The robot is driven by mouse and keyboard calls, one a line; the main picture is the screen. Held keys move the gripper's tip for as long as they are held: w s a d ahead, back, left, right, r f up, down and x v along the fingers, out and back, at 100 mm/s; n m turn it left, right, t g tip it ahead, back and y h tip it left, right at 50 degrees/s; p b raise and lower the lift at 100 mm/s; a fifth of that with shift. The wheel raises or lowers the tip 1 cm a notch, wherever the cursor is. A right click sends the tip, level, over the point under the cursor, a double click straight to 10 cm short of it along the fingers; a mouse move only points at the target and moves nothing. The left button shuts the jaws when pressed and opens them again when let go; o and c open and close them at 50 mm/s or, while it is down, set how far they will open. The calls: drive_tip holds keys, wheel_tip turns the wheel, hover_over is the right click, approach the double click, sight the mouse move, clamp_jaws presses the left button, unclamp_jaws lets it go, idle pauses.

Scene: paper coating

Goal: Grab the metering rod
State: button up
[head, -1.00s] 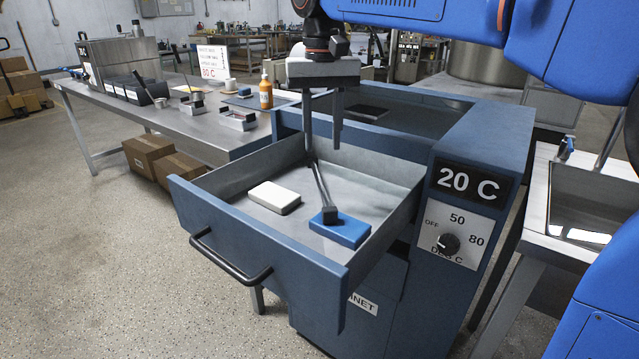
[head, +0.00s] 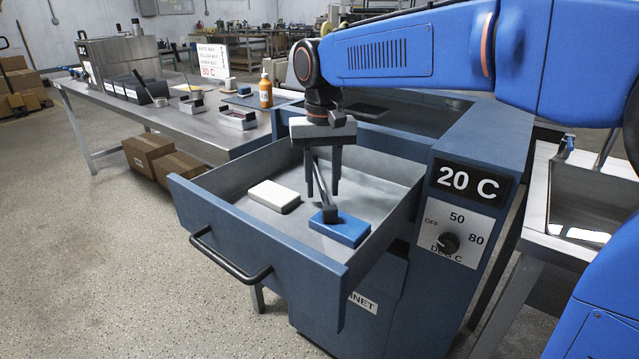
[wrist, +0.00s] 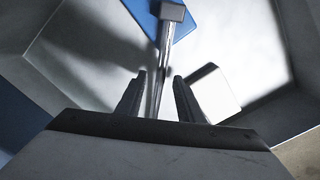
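The metering rod (head: 331,214) is a thin shiny rod with a dark grey block at one end. It lies in the pulled-out drawer (head: 228,225), its block end resting on a blue block (head: 343,233). In the wrist view the rod (wrist: 164,55) runs from the blue block (wrist: 146,10) down between my fingers. My gripper (head: 322,193) points down inside the drawer, above the rod's middle. Its fingers are apart, and the wrist view shows my gripper (wrist: 159,77) with a gap on each side of the rod. The rod's far end is partly hidden by the gripper.
A white block (head: 274,196) lies left of the rod, and beside my right finger in the wrist view (wrist: 213,95). The drawer walls surround the gripper. The blue cabinet (head: 480,150) stands at the right, and a metal table (head: 175,121) with several items is behind left.

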drive_tip(key=shift+f, duration=0.15)
clamp_jaws()
